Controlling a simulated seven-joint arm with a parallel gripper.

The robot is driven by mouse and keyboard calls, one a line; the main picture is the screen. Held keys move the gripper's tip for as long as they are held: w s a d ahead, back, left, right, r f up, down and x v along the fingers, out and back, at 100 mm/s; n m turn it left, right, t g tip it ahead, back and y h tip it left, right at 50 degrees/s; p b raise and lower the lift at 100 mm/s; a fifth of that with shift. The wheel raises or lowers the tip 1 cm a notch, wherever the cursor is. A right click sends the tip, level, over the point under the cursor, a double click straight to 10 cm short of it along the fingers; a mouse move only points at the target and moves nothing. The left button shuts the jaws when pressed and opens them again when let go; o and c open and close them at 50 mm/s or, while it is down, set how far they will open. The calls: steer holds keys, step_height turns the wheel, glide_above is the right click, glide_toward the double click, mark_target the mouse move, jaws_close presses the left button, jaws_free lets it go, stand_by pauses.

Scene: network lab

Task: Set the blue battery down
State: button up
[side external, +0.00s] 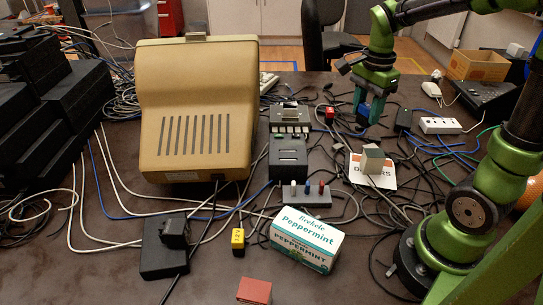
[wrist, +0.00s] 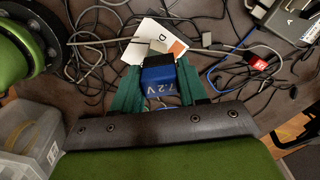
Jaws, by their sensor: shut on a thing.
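The blue battery (wrist: 158,78), marked "7.2 V" and with a black end, sits between the two green fingers of my gripper (wrist: 158,85) in the wrist view. My gripper (side external: 368,108) is shut on it. In the side view the fingers point down over the cable-strewn right part of the table, and the battery shows only as a small bit of blue between them. I cannot tell from these views how far its lower end is from the table.
A white card (side external: 384,182) with a grey block (side external: 372,158) lies nearer the camera. A red-and-black block (side external: 329,115) and a black device (side external: 288,157) are to the left. A peppermint box (side external: 303,240) stands in front. A white power strip (side external: 441,126) lies right. Loose cables cover much of the table.

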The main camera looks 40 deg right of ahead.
steer(key=s+d+f+m, duration=0.1)
steer(key=s+d+m, duration=0.25)
steer(key=s, duration=0.35)
steer(key=s+d+f+m, duration=0.1)
steer(key=s+d+m, duration=0.2)
steer(key=s+d, duration=0.35)
step_height(320, 180, down, 9)
steer(key=s+a, duration=0.1)
steer(key=a, duration=0.1)
steer(key=w+d, duration=0.2)
steer(key=d, duration=0.2)
steer(key=w+d+f, duration=0.1)
steer(key=w+d, duration=0.2)
steer(key=d, duration=0.2)
steer(key=w+d+f, duration=0.1)
steer(key=w+d, duration=0.2)
steer(key=d, duration=0.1)
steer(key=shift+w+d, duration=0.15)
steer(key=shift+w, duration=0.05)
steer(key=shift+f, duration=1.7)
steer(key=shift+f, duration=0.1)
steer(key=o, duration=1.1)
